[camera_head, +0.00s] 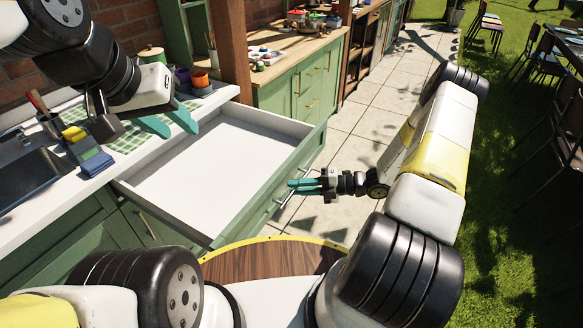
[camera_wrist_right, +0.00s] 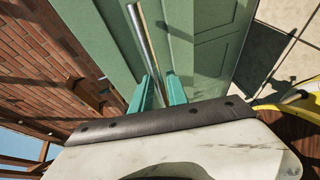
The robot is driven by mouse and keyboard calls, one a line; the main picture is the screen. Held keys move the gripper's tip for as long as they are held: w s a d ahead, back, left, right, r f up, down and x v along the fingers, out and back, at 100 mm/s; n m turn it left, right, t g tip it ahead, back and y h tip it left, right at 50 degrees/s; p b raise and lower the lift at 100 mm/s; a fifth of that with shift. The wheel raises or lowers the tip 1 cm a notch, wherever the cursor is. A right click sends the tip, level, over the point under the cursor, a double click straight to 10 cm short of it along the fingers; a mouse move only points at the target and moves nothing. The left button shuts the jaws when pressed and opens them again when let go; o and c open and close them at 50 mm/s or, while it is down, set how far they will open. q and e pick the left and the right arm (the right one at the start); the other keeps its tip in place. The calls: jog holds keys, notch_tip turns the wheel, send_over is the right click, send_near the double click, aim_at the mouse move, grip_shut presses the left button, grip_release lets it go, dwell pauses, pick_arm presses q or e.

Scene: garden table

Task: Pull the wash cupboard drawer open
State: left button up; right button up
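The wash cupboard drawer (camera_head: 215,160) stands pulled far out from the green cupboard under the sink counter, and its white inside is empty. Its green front (camera_head: 268,190) faces the right arm. The long silver drawer handle (camera_wrist_right: 141,35) runs between the teal fingers of my right gripper (camera_wrist_right: 161,94) in the right wrist view. In the head view my right gripper (camera_head: 304,187) is at the drawer front, its fingers close together around the handle. My left gripper (camera_head: 169,121) is open and empty, above the drawer's back left part near the counter edge.
A sink (camera_head: 28,170), a blue and yellow sponge stack (camera_head: 88,152), a green checked cloth (camera_head: 135,135) and an orange pot (camera_head: 200,80) are on the counter. A wooden post (camera_head: 228,50) rises behind the drawer. Paving (camera_head: 350,140) to the right is clear.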

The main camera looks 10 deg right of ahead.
jog(key=v, duration=0.7)
jog(key=shift+d+r, duration=0.1)
jog(key=shift+d, duration=0.05)
jog(key=s+a+r+n+g+h, duration=0.2)
jog(key=s+r+n+h, duration=0.15)
jog(key=r+n, duration=0.75)
jog(key=s+a+r+n+g+h, duration=0.25)
jog(key=r+n+h, duration=0.25)
jog(key=r+n, duration=0.6)
jog(key=s+d+r+n+t+h, duration=0.2)
jog(key=s+r+n+t+h, duration=0.3)
jog(key=s+r+n, duration=0.7)
notch_tip(320, 180, up, 2)
jog(key=n+t, duration=0.2)
jog(key=n, duration=0.4)
jog(key=shift+w+r, duration=0.1)
